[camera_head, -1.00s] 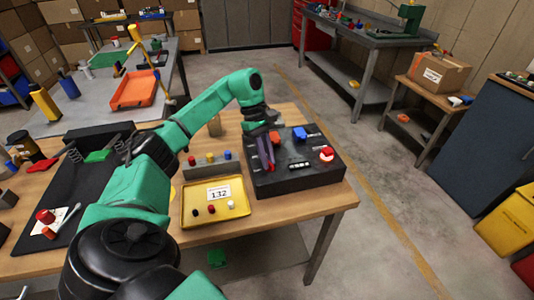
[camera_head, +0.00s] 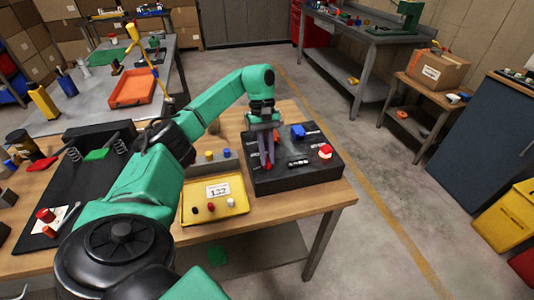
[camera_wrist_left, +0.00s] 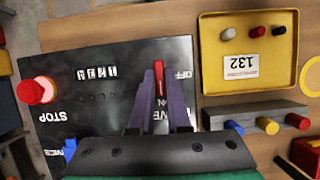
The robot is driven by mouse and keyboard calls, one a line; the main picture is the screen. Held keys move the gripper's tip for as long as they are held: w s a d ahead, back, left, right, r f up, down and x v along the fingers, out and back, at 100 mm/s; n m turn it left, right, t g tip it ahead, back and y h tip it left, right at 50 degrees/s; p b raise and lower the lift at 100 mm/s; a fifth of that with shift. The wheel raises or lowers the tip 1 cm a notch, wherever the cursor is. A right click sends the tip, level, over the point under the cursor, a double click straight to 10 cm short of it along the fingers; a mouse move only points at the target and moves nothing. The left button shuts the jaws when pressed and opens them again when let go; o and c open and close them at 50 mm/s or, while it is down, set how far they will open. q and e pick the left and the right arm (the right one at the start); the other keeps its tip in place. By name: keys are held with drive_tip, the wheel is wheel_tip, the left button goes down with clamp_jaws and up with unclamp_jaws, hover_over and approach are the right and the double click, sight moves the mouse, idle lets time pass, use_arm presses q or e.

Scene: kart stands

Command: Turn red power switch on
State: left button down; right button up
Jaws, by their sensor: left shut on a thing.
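The black control box (camera_head: 325,170) stands on the right part of the wooden table. Its red power switch (camera_wrist_left: 160,78) shows in the left wrist view as a narrow red lever between the purple fingertips, near OFF and ON lettering. My left gripper (camera_head: 267,163) points down over the box, with its fingers shut on the red switch. The fingers hide most of the switch in the head view. The red STOP button (camera_wrist_left: 35,91) sits at the box's far end and also shows in the head view (camera_head: 325,151). My right gripper is not in view.
A blue button (camera_head: 298,132) stands on the box behind the gripper. A yellow tray (camera_head: 230,188) marked 132 with small knobs lies to its left. A grey rack (camera_wrist_left: 250,114) with coloured pegs is close to the gripper. A black panel (camera_head: 60,205) covers the table's left.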

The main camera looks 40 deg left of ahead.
use_arm(q)
drive_tip(key=shift+r, duration=0.15)
drive_tip(key=c, duration=0.9)
unclamp_jaws()
drive_tip(key=shift+v, duration=1.2)
drive_tip(key=p+v, duration=0.7)
drive_tip(key=v, duration=0.5)
drive_tip(key=shift+r, duration=0.1)
drive_tip(key=shift+s, duration=0.1)
